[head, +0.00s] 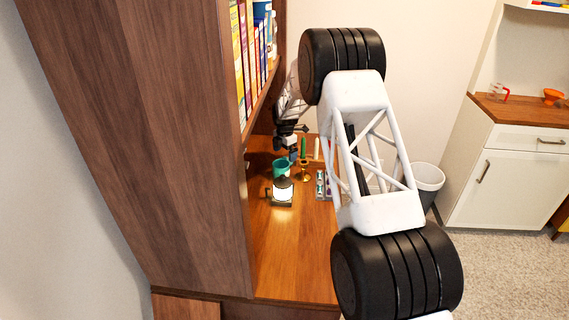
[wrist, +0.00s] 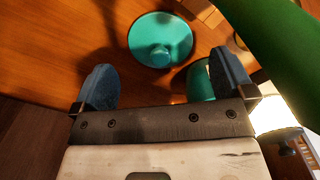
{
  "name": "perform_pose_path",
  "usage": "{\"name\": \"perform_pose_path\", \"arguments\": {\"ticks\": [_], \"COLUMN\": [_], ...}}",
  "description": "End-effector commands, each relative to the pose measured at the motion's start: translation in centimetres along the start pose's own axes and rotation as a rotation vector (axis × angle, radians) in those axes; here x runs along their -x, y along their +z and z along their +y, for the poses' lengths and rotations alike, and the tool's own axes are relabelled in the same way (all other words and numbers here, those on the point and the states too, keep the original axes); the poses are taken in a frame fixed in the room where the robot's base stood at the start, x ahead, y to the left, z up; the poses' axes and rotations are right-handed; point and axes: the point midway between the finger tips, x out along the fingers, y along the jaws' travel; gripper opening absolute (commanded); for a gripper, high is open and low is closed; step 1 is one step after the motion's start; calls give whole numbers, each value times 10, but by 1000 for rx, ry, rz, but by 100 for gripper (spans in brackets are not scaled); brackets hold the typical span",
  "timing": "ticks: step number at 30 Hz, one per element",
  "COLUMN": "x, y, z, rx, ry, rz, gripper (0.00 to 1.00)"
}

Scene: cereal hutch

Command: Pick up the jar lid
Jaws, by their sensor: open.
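The jar lid (wrist: 160,40) is a round teal disc with a small knob in its middle. It lies on the wooden surface in the wrist view, apart from my gripper. My gripper (wrist: 165,72) is open, with two blue-grey fingers spread and nothing between them. The lid is just past the fingertips, roughly centred between them. A teal jar (wrist: 198,82) is partly hidden behind the right finger. The jar (head: 281,168) also shows in the head view, below my gripper (head: 291,153). I cannot make out the lid in the head view.
A lit lantern (head: 282,191) stands close in front of the jar. A green candle (head: 303,148) in a brass holder stands to the right; it looms large in the wrist view (wrist: 280,45). Cereal boxes (head: 252,55) fill the shelf above. The hutch surface (head: 290,255) is clear nearer the front.

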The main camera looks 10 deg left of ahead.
Motion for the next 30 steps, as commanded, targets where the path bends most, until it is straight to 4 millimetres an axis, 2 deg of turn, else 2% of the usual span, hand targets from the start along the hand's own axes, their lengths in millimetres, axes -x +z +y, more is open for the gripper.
{"name": "perform_pose_path", "arguments": {"ticks": [6, 10, 28, 29, 30], "x": [-25, -33, -36, -36, -36], "y": [0, 0, 0, 0, 0], "z": [0, 0, 0, 0, 0], "rx": [0, 0, 0, 0, 0], "ry": [-1, 0, 0, 0, 0], "rz": [1, 0, 0, 0, 0], "gripper": [100, 100, 100, 98, 92]}}
